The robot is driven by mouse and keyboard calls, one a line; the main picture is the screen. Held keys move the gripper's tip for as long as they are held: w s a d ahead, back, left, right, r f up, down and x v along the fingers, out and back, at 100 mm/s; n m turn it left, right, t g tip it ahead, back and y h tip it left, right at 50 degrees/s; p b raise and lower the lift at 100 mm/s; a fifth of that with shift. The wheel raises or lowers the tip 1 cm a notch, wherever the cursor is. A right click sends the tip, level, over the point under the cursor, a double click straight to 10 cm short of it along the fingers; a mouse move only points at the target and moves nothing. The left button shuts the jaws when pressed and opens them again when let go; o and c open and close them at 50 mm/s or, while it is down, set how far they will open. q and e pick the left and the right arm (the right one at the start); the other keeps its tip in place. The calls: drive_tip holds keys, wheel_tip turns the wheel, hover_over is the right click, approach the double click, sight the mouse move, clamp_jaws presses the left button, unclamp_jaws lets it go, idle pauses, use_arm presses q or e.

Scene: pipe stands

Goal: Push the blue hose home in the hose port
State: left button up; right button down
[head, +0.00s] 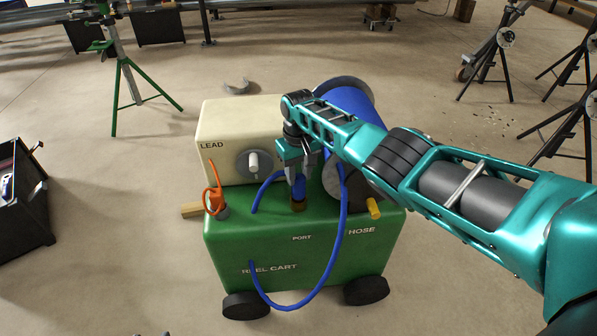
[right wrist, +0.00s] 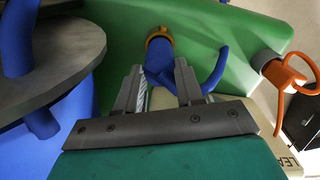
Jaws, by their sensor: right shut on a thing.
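The blue hose (head: 345,222) comes off the reel, loops down over the front of the green cart and also shows as a short arc left of the port. My right gripper (head: 298,178) points down above the brass-coloured hose port (head: 298,205) and is shut on the hose. In the right wrist view the hose end (right wrist: 158,56) lies between the fingers and meets the port's ring (right wrist: 160,35). How deep it sits inside the ring cannot be told. My left gripper is not in view.
The green cart (head: 226,245) carries a cream box (head: 222,125) marked LEAD, an orange lead plug (head: 214,200) at the left, and a blue reel (head: 350,104) behind my right arm. A yellow peg (head: 374,208) sticks out at the right. Open floor surrounds the cart.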

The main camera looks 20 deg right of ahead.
drive_tip(key=shift+f, duration=0.3)
drive_tip(key=c, duration=0.6)
unclamp_jaws()
wheel_tip(320, 180, up, 5)
drive_tip(key=p, duration=0.4)
drive_tip(key=shift+p, duration=0.3)
